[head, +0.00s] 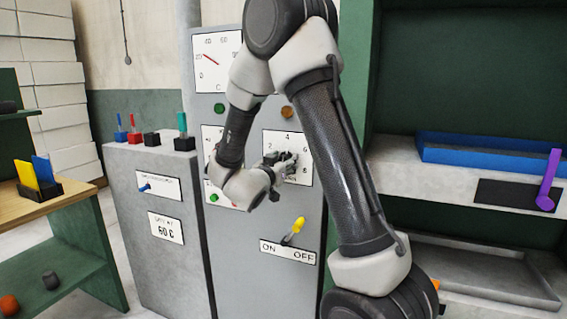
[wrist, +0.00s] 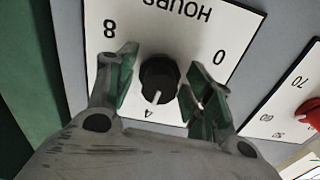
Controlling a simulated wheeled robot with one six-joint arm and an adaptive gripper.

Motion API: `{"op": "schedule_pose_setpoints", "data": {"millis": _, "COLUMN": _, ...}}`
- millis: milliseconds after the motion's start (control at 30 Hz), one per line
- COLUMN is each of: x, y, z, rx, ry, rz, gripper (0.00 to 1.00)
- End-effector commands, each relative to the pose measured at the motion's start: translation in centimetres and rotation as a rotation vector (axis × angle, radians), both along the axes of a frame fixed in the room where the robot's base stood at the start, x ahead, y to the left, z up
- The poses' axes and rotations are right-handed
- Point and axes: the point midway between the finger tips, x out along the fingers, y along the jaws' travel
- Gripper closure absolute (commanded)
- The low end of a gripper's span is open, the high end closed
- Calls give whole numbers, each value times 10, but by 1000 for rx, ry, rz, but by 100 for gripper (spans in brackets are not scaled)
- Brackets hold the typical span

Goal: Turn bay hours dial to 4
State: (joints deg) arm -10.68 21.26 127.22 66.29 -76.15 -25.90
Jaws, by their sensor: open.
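The hours dial is a round black knob (wrist: 159,80) with a white pointer line, on a white plate that also shows in the head view (head: 300,142). The wrist view shows the plate upside down, with HOURS at the top, 8 left, 0 right and 4 at the bottom. The pointer line points down at or very near the 4. My gripper (wrist: 162,62) is open, one finger on each side of the knob, with a visible gap on both sides. In the head view my gripper (head: 281,161) covers most of the knob.
A red knob (wrist: 312,112) on another plate sits at the wrist view's right edge. Below the hours plate is a yellow ON/OFF lever (head: 294,230). A green button (head: 219,108) and an orange one (head: 287,112) are above. A blue tray (head: 480,150) lies on a shelf at right.

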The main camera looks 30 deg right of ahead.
Motion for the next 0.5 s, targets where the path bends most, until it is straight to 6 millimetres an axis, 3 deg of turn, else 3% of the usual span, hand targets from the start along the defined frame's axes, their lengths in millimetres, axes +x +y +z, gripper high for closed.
{"op": "schedule_pose_setpoints", "data": {"millis": 100, "x": 0, "y": 0, "z": 0, "rx": 0, "ry": 0, "rz": 0, "gripper": 50}}
{"op": "schedule_pose_setpoints", "data": {"millis": 333, "x": 0, "y": 1, "z": 0, "rx": 0, "ry": 0, "rz": 0, "gripper": 92}}
{"op": "schedule_pose_setpoints", "data": {"millis": 500, "x": 0, "y": 1, "z": 0, "rx": 0, "ry": 0, "rz": 1, "gripper": 96}}
